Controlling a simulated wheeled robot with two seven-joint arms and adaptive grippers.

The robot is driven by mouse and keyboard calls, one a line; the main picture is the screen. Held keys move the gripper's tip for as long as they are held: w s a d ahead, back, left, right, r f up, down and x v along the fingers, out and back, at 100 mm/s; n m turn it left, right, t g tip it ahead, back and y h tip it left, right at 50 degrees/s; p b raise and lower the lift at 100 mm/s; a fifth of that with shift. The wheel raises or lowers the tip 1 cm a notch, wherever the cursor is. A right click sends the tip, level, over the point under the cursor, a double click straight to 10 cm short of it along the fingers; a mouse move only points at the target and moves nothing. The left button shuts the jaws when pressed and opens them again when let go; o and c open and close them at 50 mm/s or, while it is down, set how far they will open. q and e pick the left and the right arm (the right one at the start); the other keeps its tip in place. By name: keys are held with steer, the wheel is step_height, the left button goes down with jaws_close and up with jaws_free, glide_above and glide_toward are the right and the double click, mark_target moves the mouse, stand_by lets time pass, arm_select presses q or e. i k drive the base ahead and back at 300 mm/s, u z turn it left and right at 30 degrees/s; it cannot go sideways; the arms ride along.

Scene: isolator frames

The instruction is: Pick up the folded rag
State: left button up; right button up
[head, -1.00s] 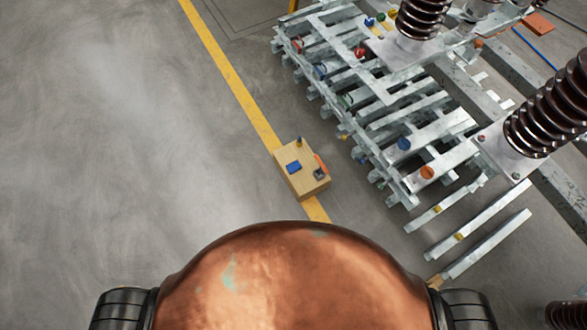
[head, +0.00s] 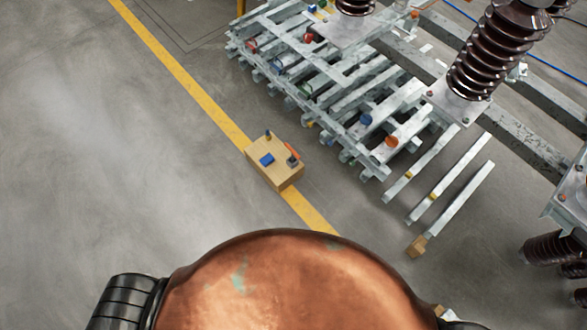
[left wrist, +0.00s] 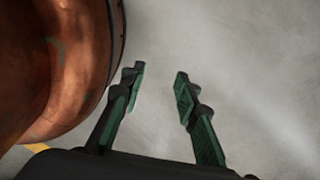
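A small flat blue thing (head: 267,159), which looks like the folded rag, lies on top of a tan box (head: 285,180) ahead of me. It is too small to make out its folds. In the left wrist view my left gripper (left wrist: 160,72) has its two fingers apart, with nothing between them. Only grey floor shows beyond it, so it is well away from the box. My right gripper is in neither view.
An orange item (head: 292,151), a dark item (head: 293,161) and a small upright item (head: 268,135) share the box top. A metal rack (head: 330,100) and brown ribbed insulators (head: 484,50) stand to the right. Open floor (head: 90,170) lies left of the yellow line (head: 185,75).

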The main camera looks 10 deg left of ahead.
mark_target(265, 160)
steer(key=z, duration=1.15)
steer(key=i, duration=0.95)
steer(key=u, duration=0.25)
